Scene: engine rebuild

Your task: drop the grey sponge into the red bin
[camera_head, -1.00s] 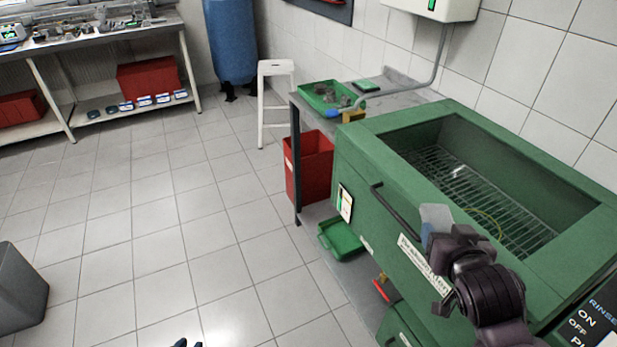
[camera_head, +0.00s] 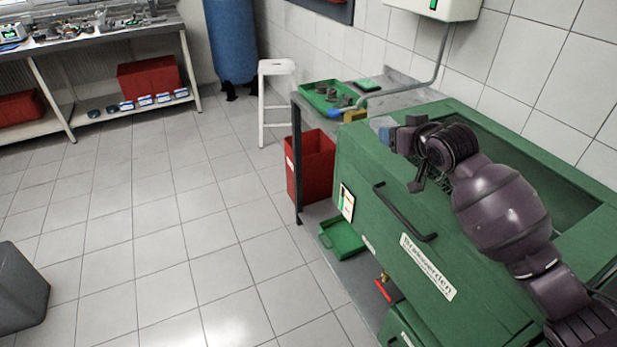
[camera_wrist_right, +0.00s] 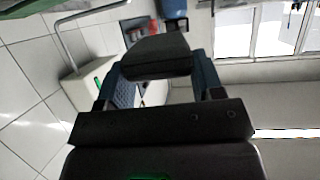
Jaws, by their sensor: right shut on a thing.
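My right gripper (camera_head: 384,130) is above the near left rim of the green washer. In the wrist view it is shut on a grey block, the grey sponge (camera_wrist_right: 157,56), held between its blue fingers. The red bin (camera_head: 308,172) stands on the floor left of the washer, beside the metal table's leg. It lies to the lower left of the gripper in the picture, apart from it. Its inside is mostly hidden. My left gripper is out of view.
The green washer (camera_head: 385,222) has a handle on its front. A green tray with parts (camera_head: 325,95) stands on the metal table behind the bin. A lower green tray (camera_head: 342,238) and a white stool (camera_head: 276,68) are nearby.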

